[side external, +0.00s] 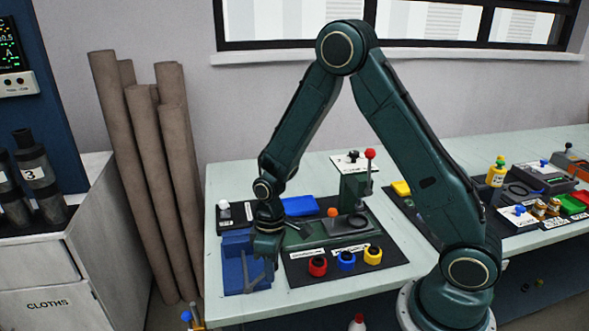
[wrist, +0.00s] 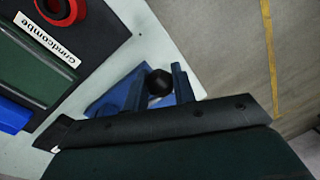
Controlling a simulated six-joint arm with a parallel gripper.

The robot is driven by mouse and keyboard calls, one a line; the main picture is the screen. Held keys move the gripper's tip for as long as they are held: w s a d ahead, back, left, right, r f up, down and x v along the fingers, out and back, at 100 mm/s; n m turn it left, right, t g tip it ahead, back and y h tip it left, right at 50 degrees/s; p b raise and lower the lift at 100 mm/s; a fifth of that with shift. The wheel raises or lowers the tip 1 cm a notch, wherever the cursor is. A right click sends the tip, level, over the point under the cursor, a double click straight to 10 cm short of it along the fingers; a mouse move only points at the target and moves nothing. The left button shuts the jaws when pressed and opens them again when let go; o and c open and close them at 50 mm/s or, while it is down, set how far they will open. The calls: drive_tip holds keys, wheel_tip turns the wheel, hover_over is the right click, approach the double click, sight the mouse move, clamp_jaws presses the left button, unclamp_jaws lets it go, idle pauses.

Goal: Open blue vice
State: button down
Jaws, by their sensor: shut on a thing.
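The blue vice (side external: 234,250) stands at the near left corner of the pale green bench. In the wrist view part of its blue body (wrist: 103,103) shows beside the fingers. My gripper (side external: 258,272) points down at the vice's near right side. In the wrist view its two fingers (wrist: 158,90) stand on either side of a black round knob (wrist: 159,82), with the gripper shut on it. The knob appears to be the end of the vice's handle. The rest of the handle and the jaw gap are hidden by my gripper.
Red (side external: 317,266), blue (side external: 346,260) and yellow (side external: 372,255) rings sit on a dark mat right of the vice. A green press with a red-knobbed lever (side external: 369,155) stands behind them. The bench edge is close to the vice, with floor beyond.

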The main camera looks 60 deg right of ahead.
drive_tip(key=shift+w+a+r, duration=0.1)
drive_tip(key=shift+w+a+r+g+h, duration=0.4)
drive_tip(key=shift+w+a+g+h, duration=0.1)
drive_tip(key=shift+g+h, duration=0.2)
drive_tip(key=shift+w+a+r+g+h, duration=0.35)
drive_tip(key=shift+w+a+g+h, duration=0.1)
drive_tip(key=shift+g+h, duration=0.25)
drive_tip(key=shift+w+a+r+g+h, duration=0.3)
drive_tip(key=shift+w+a+g+h, duration=0.45)
drive_tip(key=shift+g+h, duration=0.35)
drive_tip(key=c, duration=1.2)
unclamp_jaws()
drive_tip(key=shift+d, duration=0.1)
